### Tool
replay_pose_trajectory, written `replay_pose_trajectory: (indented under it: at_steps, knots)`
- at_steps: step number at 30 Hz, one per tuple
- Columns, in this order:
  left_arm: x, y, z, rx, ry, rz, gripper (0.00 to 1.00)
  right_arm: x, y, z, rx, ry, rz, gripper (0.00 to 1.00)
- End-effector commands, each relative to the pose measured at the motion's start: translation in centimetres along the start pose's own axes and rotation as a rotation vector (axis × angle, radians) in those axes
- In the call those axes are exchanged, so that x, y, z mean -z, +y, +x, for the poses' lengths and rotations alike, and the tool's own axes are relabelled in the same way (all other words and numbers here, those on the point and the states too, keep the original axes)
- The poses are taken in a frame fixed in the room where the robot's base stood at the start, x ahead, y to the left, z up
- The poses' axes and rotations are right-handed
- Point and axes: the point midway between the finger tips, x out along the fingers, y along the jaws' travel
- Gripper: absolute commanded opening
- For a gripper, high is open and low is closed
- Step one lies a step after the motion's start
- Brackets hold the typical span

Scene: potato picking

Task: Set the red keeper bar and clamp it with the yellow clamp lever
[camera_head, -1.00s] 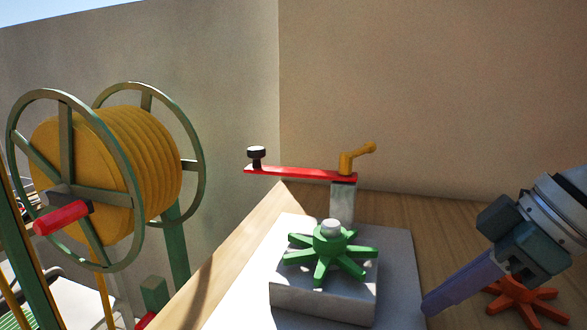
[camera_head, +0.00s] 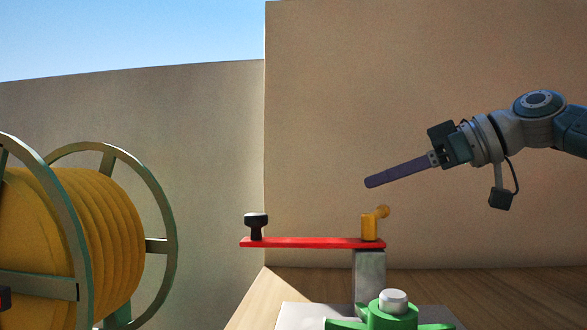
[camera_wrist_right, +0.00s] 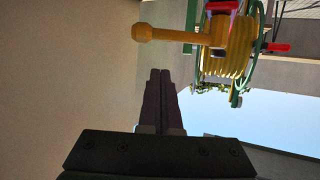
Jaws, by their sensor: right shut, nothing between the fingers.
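The red keeper bar (camera_head: 300,242) lies level, its right end on top of a grey post (camera_head: 369,275). A black knob (camera_head: 256,222) stands on its left end. The yellow clamp lever (camera_head: 369,228) stands over the bar's right end, its handle appearing short and pointing right. My right gripper (camera_head: 368,183) is shut and empty, its fingers appearing just above the lever and apart from it. In the right wrist view the shut fingertips (camera_wrist_right: 160,72) point toward the lever (camera_wrist_right: 180,35), with a gap between. My left gripper is out of view.
A green star-shaped handwheel (camera_head: 388,315) with a white hub sits in front of the post on a pale block. A large reel of yellow hose (camera_head: 90,245) stands at the left. Plain walls rise behind the wooden table (camera_head: 480,290).

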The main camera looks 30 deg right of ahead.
Motion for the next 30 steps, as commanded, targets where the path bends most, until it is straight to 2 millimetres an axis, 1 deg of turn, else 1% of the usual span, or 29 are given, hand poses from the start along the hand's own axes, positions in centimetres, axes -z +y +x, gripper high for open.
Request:
replay_pose_trajectory:
  at_steps: [1,6,9,15,22,28,30]
  knots:
    - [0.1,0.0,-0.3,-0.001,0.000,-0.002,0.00,0.2,-0.1,1.0,0.003,0.001,0.000,0.00]
    - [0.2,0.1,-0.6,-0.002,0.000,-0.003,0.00,0.1,-0.1,4.1,0.003,0.000,-0.001,0.00]
    - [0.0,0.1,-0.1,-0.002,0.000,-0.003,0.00,-1.6,0.1,2.9,-0.003,-0.008,-0.001,0.00]
    - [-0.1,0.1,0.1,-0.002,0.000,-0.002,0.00,-3.0,0.0,1.7,-0.002,-0.005,-0.001,0.00]
    - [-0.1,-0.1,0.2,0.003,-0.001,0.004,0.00,-3.2,0.0,1.3,0.000,-0.003,-0.001,0.00]
    - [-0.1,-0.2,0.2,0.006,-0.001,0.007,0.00,-3.2,0.0,1.4,0.000,-0.003,-0.001,0.00]
    - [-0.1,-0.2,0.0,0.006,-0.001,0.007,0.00,-3.2,-0.3,1.6,-0.004,-0.005,0.001,0.00]
